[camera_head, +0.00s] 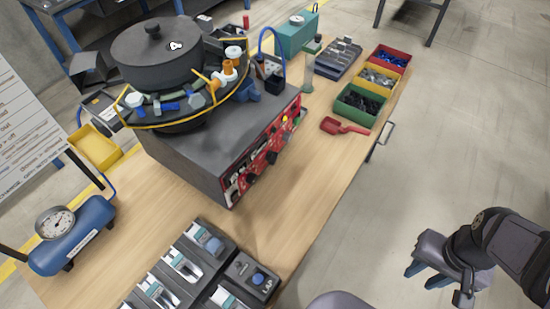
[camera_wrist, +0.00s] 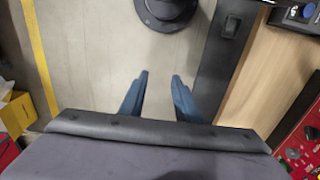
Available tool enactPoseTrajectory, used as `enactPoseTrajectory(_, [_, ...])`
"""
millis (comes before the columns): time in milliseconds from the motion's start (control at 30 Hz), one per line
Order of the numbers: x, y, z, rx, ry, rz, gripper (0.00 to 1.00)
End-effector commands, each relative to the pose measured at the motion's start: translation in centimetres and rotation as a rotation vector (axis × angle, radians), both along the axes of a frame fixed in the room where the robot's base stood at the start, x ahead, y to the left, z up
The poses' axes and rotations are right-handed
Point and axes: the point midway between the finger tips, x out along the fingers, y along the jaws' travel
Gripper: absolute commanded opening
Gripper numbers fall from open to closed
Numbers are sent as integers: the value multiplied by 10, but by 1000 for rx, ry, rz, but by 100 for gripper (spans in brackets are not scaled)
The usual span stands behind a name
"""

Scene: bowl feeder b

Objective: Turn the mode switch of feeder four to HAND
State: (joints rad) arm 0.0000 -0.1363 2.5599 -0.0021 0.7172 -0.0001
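The bowl feeder stands on the wooden table, a dark lidded bowl (camera_head: 155,55) above a grey cabinet (camera_head: 185,160). The cabinet's red control panel (camera_head: 262,158) faces right and carries several dark knobs and small buttons. Its labels are too small to read, so I cannot tell which knob is the mode switch or where it points. Part of a red panel (camera_wrist: 300,148) also shows at the lower right of the wrist view. My gripper (camera_head: 423,277) is right of the table, over the floor and well apart from the panel. In the wrist view its blue fingers (camera_wrist: 158,78) are spread and empty.
Green (camera_head: 360,104), yellow (camera_head: 378,78) and red bins (camera_head: 388,60) and a red scoop (camera_head: 343,126) sit at the table's far right. Grey units with a blue button (camera_head: 258,279) stand at the near end. A blue tank (camera_head: 73,235) is left. Bare floor lies right of the table.

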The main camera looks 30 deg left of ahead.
Motion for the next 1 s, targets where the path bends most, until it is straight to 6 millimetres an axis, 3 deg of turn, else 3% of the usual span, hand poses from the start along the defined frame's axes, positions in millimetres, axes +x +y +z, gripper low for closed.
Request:
enactPoseTrajectory(133, [13,-2,-6,-15,-33,7,30])
enactPoseTrajectory(233, [38,-5,-15,-40,-98,23,30])
enactPoseTrajectory(367, [93,-2,-31,-66,-249,64,30])
enactPoseTrajectory(467, [145,14,-43,-53,-397,119,30])
enactPoseTrajectory(600, [210,61,-56,44,-605,217,30])
enactPoseTrajectory(733, [248,125,-67,213,-756,316,30])
enactPoseTrajectory(867, [257,198,-76,449,-851,416,30])
enactPoseTrajectory(1000, [235,273,-83,758,-870,509,30])
